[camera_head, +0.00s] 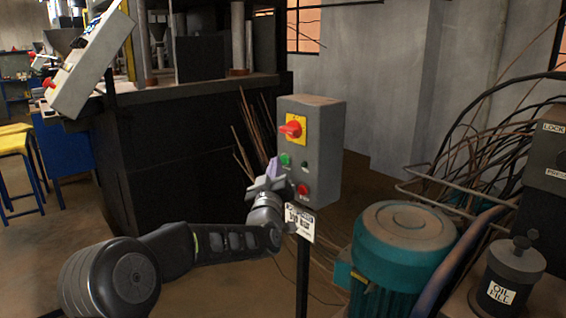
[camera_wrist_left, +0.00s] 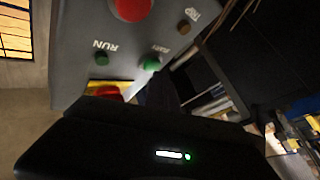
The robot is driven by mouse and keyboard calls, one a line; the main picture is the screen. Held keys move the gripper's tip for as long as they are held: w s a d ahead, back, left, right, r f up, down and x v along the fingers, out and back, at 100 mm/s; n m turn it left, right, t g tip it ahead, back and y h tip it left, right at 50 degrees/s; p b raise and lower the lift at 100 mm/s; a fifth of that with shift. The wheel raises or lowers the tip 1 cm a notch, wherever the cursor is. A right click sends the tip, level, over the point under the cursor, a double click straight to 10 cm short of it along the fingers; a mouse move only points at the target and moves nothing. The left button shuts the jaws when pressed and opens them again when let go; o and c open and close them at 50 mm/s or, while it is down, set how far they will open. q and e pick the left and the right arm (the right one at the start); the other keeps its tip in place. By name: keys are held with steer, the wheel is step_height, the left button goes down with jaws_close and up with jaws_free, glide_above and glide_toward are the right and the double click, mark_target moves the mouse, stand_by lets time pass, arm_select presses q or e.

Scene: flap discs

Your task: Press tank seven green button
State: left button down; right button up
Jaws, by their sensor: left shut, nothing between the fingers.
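The left wrist view shows the box upside down, with the green button (camera_wrist_left: 151,64) and the red button (camera_wrist_left: 131,7). My left gripper (camera_head: 271,170) is shut and empty, in front of the box face, just left of and below the green button in the head view. I cannot tell whether it touches the box. My right gripper is out of view.
A label plate (camera_head: 299,222) hangs under the box. A teal motor (camera_head: 400,245) and an oil pot (camera_head: 512,265) stand to the right, with cables behind. A dark machine (camera_head: 180,150) stands behind my left arm. Small indicators marked RUN (camera_wrist_left: 102,58) and TRIP (camera_wrist_left: 184,27) sit on the box.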

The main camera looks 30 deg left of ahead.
arm_select(q)
steer(key=shift+w+d, duration=0.15)
steer(key=shift+w, duration=0.3)
stand_by(0.7)
steer(key=shift+s+a+b, duration=0.25)
steer(key=shift+s+b, duration=0.6)
steer(key=shift+s, duration=0.1)
steer(key=s+b, duration=0.1)
steer(key=s+a+b, duration=0.1)
steer(key=s, duration=0.1)
steer(key=s+b, duration=0.1)
steer(key=shift+s+a, duration=0.25)
steer(key=shift+s, duration=0.05)
